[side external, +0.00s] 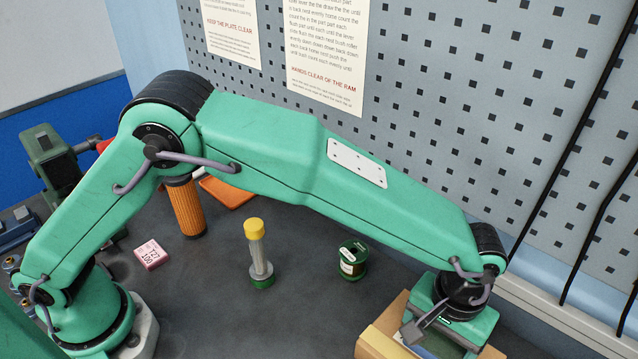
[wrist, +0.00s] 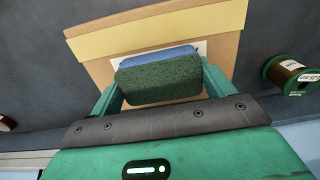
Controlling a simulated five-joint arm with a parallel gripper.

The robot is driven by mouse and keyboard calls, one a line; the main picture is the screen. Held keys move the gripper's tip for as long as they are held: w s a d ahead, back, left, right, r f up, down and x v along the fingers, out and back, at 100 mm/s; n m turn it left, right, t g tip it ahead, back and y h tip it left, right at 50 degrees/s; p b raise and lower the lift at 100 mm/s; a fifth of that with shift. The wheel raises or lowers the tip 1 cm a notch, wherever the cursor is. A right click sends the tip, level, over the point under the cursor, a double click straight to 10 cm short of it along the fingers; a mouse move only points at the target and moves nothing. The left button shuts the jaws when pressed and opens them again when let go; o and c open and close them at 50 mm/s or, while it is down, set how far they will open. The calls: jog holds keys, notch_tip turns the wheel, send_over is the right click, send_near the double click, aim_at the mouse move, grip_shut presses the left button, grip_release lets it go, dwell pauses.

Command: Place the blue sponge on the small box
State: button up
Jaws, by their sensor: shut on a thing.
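The blue sponge (wrist: 158,79) shows a dark green scouring face and a strip of blue behind it in the wrist view. My gripper (wrist: 162,76) is shut on it, with a green finger at each end. The small box (wrist: 222,47) is brown cardboard with a band of yellow tape and a white label partly hidden by the sponge. The sponge is over the box's top; whether it touches it I cannot tell. In the side view my gripper (side external: 445,322) is over the box (side external: 382,325) at the lower right, hiding much of it.
A green spool (side external: 353,261) stands left of the box, with a yellow-capped post (side external: 258,252) further left. A pink block (side external: 150,254), an orange ribbed cylinder (side external: 187,208) and an orange tray (side external: 226,192) lie beyond. A perforated wall panel (side external: 450,120) rises behind.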

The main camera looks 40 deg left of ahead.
aim_at(438, 337)
jog(key=shift+f, duration=0.15)
jog(key=o, duration=0.9)
notch_tip(438, 337, up, 12)
jog(key=shift+r, duration=0.15)
dwell(0.4)
dwell(0.4)
